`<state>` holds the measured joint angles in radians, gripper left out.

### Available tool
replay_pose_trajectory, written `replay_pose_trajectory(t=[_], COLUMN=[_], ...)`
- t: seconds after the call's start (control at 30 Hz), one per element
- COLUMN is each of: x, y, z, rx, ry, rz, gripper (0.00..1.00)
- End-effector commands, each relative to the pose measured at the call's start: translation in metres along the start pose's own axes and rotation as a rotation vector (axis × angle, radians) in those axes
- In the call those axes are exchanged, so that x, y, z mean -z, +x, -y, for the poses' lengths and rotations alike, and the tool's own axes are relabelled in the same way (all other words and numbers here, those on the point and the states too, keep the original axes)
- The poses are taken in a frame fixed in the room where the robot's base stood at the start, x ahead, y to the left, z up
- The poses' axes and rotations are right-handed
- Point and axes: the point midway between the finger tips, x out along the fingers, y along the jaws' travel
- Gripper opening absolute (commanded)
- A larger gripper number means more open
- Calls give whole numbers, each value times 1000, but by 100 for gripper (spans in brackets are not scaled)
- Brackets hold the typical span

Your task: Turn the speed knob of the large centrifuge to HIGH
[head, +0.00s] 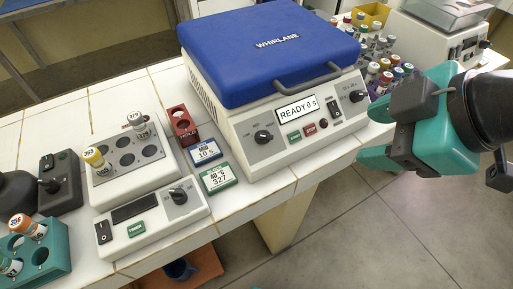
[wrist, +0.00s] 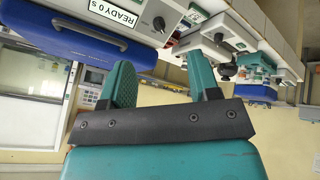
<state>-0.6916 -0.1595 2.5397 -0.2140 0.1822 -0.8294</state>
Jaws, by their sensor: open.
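The large centrifuge has a blue lid (head: 270,45), closed, marked WHIRLANE, and a white front panel (head: 290,150). Its display (head: 296,109) reads READY 0 s. A black knob (head: 263,136) sits at the panel's left and another black knob (head: 355,96) at its right; their small labels are hard to read, so I cannot tell the speed setting. The wrist view shows the display (wrist: 115,12) and one knob (wrist: 159,23). My gripper (head: 373,131) is open and empty, to the right of the panel, apart from both knobs; its two teal fingers (wrist: 161,78) show in the wrist view.
A smaller device (head: 150,220) with its own knob (head: 178,196) stands left of the centrifuge. Several capped tubes (head: 385,75) stand behind my gripper.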

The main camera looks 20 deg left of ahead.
Motion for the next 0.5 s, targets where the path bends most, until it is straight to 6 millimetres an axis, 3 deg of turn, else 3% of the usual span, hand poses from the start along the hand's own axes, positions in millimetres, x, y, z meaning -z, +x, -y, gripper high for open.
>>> replay_pose_trajectory(t=[0.03, 0.2, 0.5], x=[7, 32, 45], y=[22, 44, 53], z=[8, 12, 7], rx=[-28, -133, -154], ry=[-152, -492, -564], rz=[-31, -92, -99], gripper=[56, 56, 56])
